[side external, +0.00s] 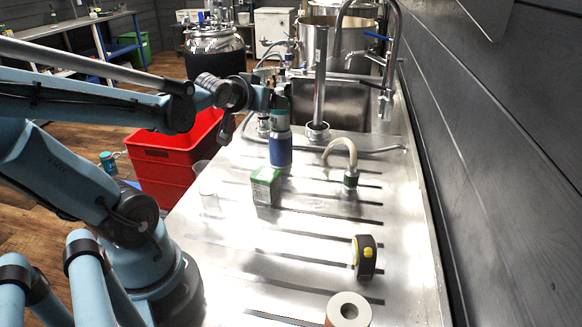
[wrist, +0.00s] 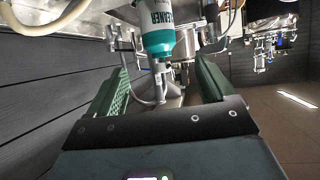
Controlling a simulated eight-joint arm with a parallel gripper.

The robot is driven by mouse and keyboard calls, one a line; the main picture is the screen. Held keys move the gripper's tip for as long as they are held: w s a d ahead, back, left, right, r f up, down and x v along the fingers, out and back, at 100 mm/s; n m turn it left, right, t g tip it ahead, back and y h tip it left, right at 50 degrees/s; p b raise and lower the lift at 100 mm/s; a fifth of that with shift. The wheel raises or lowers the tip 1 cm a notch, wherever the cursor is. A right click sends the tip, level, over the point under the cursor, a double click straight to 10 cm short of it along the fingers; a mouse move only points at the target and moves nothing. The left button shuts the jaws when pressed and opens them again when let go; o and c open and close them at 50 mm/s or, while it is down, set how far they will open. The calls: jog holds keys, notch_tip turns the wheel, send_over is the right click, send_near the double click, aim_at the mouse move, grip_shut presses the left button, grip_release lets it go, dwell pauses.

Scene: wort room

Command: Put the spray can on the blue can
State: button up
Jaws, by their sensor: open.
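The blue can (side external: 280,153) stands upright on the steel worktop, behind the green-and-white box. The spray can (side external: 280,122), with a teal part, is upright directly above it and appears to rest on its top. In the wrist view the spray can (wrist: 157,30) shows a white body lettered "CLEANER" and a teal band. My gripper (wrist: 160,65) is open, its two green fingers apart on either side of the can's line, with visible gaps. In the side view my gripper (side external: 277,98) is at the spray can's upper part, partly hiding it. The blue can is not clear in the wrist view.
A green-and-white box (side external: 265,186) and a clear cup (side external: 205,178) stand close by. A curved hose (side external: 345,150) is to the right, with the sink (side external: 345,105) behind. A yellow-and-black tape (side external: 365,257) and a roll (side external: 348,310) lie nearer. A red crate (side external: 165,165) is at left.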

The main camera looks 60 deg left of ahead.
jog(key=s+d+f+m+g+h, duration=0.1)
jog(key=s+d+f+m+h, duration=0.1)
jog(key=d, duration=0.8)
jog(key=s+d+f+m+g+h, duration=0.2)
jog(key=d+f+m+h, duration=0.2)
jog(key=d, duration=0.6)
jog(key=shift+m+h, duration=0.6)
jog(key=shift+h, duration=0.1)
